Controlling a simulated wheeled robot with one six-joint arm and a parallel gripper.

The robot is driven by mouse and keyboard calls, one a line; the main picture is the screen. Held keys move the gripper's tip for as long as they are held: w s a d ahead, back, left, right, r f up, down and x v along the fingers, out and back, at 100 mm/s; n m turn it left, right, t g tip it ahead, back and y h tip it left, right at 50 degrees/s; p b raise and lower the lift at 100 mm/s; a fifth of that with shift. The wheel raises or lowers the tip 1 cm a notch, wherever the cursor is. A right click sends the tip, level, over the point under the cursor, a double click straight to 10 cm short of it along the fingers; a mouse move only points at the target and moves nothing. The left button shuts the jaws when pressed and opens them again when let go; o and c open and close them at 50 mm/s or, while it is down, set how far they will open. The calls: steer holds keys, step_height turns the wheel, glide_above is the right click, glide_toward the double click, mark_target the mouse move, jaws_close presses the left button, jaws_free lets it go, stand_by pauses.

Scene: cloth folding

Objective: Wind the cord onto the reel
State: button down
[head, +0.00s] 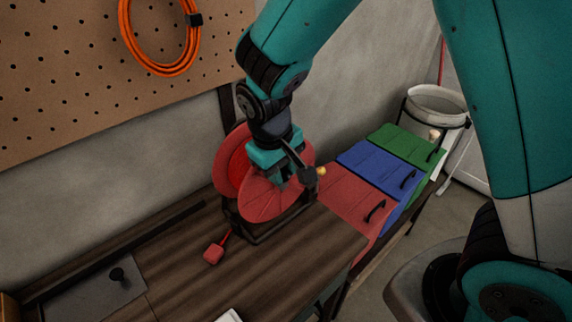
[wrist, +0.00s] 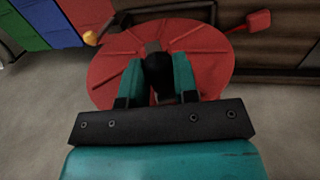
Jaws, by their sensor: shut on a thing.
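The red reel (head: 262,200) stands in a dark frame on the wooden bench, with a large ribbed side disc facing me. The disc also shows in the wrist view (wrist: 110,68). My gripper (head: 284,176) is at the upper part of this disc. In the wrist view, my gripper (wrist: 160,76) is shut on a black handle (wrist: 159,68) in front of the disc. The red cord (head: 228,238) shows as a short end running from the reel to a red plug (head: 213,254) on the bench. Cord wound inside the reel is mostly hidden by the disc.
A dark lever with a yellow tip (head: 321,171) sticks out beside the reel. Red, blue (head: 376,166) and green lidded bins stand right of it. A white bucket (head: 436,104) is behind. An orange cable coil (head: 160,40) hangs on the pegboard. The bench left of the plug is largely clear.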

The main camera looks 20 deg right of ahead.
steer(key=shift+s+a+f+t+h, duration=0.2)
steer(key=shift+a+f+h, duration=0.15)
steer(key=shift+a, duration=0.2)
steer(key=shift+s+a+f+t+h, duration=0.15)
steer(key=shift+a+f+h, duration=0.1)
steer(key=shift+a+h, duration=0.25)
steer(key=c, duration=0.9)
jaws_free()
steer(key=shift+a, duration=0.1)
steer(key=b+v, duration=0.1)
steer(key=v, duration=1.6)
steer(key=shift+r, duration=0.25)
